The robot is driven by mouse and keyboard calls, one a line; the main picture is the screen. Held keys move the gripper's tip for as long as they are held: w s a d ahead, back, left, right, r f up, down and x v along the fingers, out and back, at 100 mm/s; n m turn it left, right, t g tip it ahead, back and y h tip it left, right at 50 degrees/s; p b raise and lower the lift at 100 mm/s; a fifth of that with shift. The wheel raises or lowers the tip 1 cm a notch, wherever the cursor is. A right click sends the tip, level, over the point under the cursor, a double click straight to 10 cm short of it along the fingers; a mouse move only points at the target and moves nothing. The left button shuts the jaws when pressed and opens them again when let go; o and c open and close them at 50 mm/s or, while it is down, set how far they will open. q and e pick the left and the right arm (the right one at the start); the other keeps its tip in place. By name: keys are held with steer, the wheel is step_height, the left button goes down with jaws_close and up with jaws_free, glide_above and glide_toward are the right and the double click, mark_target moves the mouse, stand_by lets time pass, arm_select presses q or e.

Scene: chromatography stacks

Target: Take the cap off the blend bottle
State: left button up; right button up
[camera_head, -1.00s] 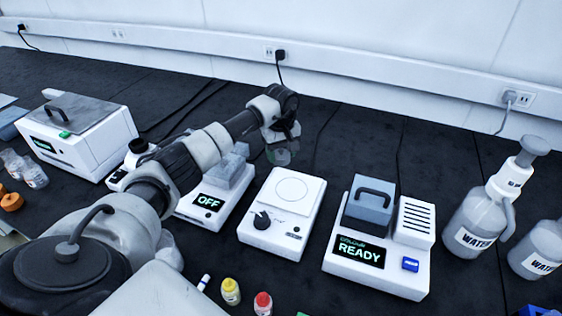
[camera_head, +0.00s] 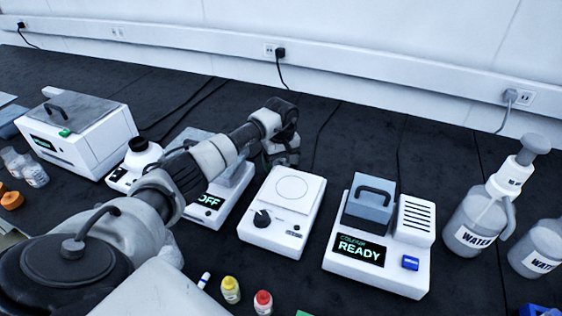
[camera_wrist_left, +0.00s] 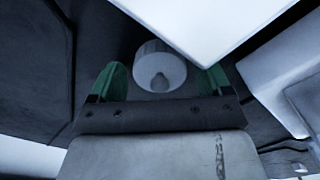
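My left arm reaches in from the left in the head view. Its gripper (camera_head: 280,158) is low behind the white device with the round plate, and its fingers are mostly hidden there. In the left wrist view the gripper (camera_wrist_left: 160,82) has its green-padded fingers apart. A pale grey cylinder (camera_wrist_left: 160,62) with a small rounded tip sits between them, with narrow gaps on both sides. I cannot tell whether it is the blend bottle or its cap. A white bottle with a black cap (camera_head: 138,145) stands on a device at left in the head view. No label reading blend is visible. My right gripper is not in view.
The round-plate device (camera_head: 283,232), the READY unit (camera_head: 400,275) and the OFF device (camera_head: 203,215) crowd the middle. Water bottles (camera_head: 474,215) stand at right. Small yellow-capped (camera_head: 230,292) and red-capped (camera_head: 263,303) bottles are at the front. Bare bench lies behind.

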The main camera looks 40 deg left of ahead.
arm_select(q)
step_height(320, 180, up, 12)
steer(key=shift+r, duration=0.15)
stand_by(0.5)
